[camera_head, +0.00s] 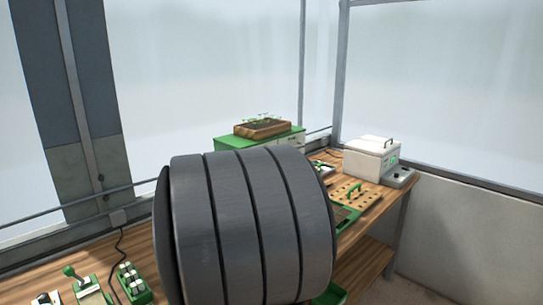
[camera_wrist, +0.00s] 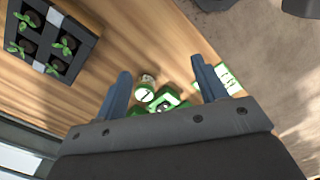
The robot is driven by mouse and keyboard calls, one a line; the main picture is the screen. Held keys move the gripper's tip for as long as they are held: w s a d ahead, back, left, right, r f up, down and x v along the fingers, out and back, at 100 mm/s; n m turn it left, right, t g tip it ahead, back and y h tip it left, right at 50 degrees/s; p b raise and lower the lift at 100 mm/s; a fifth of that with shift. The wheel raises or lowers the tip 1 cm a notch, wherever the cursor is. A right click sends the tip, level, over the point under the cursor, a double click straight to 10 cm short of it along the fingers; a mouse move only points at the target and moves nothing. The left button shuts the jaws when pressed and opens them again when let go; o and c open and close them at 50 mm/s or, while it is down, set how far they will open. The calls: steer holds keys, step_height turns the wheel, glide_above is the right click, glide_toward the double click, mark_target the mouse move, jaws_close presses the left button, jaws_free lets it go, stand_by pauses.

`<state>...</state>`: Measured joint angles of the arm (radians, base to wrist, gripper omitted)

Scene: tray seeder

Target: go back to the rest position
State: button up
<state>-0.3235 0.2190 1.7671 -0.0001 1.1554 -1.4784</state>
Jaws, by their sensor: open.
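My gripper (camera_wrist: 160,92) shows in the wrist view with its two fingers spread apart and nothing between the tips. It is above the wooden bench (camera_wrist: 125,50). Beyond the fingers lie a small round white-and-green pot or jar (camera_wrist: 146,81) and a green-and-white object (camera_wrist: 163,103), partly hidden by my gripper. In the head view a large dark ribbed part of my arm fills the middle, and my gripper is hidden.
A dark tray of seedlings (camera_wrist: 50,38) stands on the bench in the wrist view. In the head view, a white box-shaped device (camera_head: 371,158), a wooden board with holes (camera_head: 352,192), a planter (camera_head: 262,128) and a green lever tool (camera_head: 88,287) stand around my arm.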

steer(key=s+d+f+m, duration=0.1)
steer(key=d+f+m, duration=0.1)
steer(key=d, duration=0.3)
steer(key=shift+a+f, duration=0.3)
steer(key=shift+a, duration=0.35)
steer(key=shift+a+f, duration=0.35)
steer(key=shift+a, duration=0.25)
steer(key=shift+a+f, duration=0.3)
steer(key=shift+a, duration=0.35)
stand_by(0.7)
